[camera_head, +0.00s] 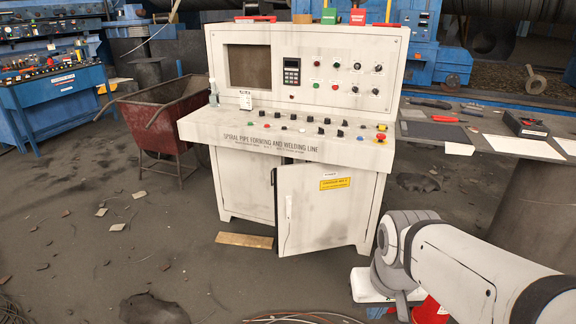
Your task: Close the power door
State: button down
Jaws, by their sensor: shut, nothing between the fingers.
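The power door (325,212) is the right-hand door in the lower front of the white control console (255,152). It is pale, with a yellow label near its upper right and a slim handle near its left edge. It stands ajar: its left edge swings out toward me, and a dark gap shows along the top and left edges. My arm (455,262) enters from the bottom right and bends down at a joint to the right of the door, apart from it. My gripper cannot be made out in this view.
A flat wooden board (245,240) lies on the floor left of the door's lower edge. Cables (305,318) lie at the bottom edge. A red cart (165,125) stands left of the console, a grey table (480,135) right. Floor before the door is mostly clear.

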aim_at(319, 206)
jog(key=i, duration=1.65)
jog(key=u, duration=0.05)
